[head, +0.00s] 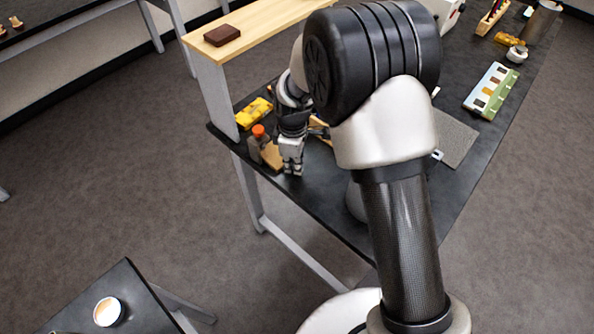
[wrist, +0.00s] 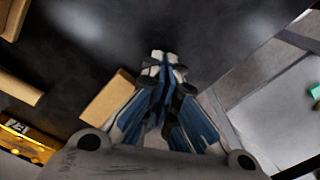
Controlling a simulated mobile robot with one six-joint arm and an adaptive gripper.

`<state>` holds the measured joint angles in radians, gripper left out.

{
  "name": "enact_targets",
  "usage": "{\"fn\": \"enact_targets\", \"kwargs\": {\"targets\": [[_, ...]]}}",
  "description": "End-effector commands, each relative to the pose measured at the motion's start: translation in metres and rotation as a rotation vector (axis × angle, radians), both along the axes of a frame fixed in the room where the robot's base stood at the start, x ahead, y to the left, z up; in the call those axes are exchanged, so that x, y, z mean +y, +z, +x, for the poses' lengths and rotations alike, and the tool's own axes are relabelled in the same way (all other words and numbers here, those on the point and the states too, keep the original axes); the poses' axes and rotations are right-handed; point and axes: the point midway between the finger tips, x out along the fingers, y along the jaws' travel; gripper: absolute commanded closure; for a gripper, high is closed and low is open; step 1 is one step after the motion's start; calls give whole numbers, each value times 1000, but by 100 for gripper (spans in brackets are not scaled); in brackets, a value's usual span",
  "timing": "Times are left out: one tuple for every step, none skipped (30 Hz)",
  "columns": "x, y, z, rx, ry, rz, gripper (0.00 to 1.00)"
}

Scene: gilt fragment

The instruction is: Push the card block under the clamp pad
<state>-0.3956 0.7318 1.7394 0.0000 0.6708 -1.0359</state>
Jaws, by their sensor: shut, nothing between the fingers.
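My gripper (head: 292,171) is shut and empty, pointing down low over the near left end of the dark bench; its closed fingertips also show in the wrist view (wrist: 161,60). A tan block (head: 272,155), which looks like the card block, stands just left of the fingers. In the wrist view the tan block (wrist: 108,98) lies close along the left side of the fingers; I cannot tell if they touch. A wooden piece (head: 320,130) shows partly behind my arm. I cannot make out the clamp pad; my arm hides part of the bench.
An orange-capped bottle (head: 258,132) and a yellow item (head: 254,112) stand near the block, left of my gripper. A raised wooden shelf (head: 262,30) with a brown block (head: 222,35) is above.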

Motion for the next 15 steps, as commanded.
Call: {"fn": "enact_targets", "kwargs": {"targets": [[1, 0, 1, -1, 0, 0, 100], [2, 0, 2, -1, 0, 0, 100], [3, 0, 2, -1, 0, 0, 100], [3, 0, 3, -1, 0, 0, 100], [4, 0, 3, -1, 0, 0, 100], [5, 0, 4, -1, 0, 0, 100], [5, 0, 4, 0, 0, 0, 100], [6, 0, 5, 0, 0, 0, 100], [7, 0, 5, -1, 0, 0, 100], [7, 0, 6, -1, 0, 0, 100], [8, 0, 6, -1, 1, 0, 100], [9, 0, 7, -1, 1, 0, 100], [9, 0, 7, -1, 1, 0, 100], [10, 0, 8, -1, 1, 0, 100], [11, 0, 8, 0, 1, 0, 100]]}}
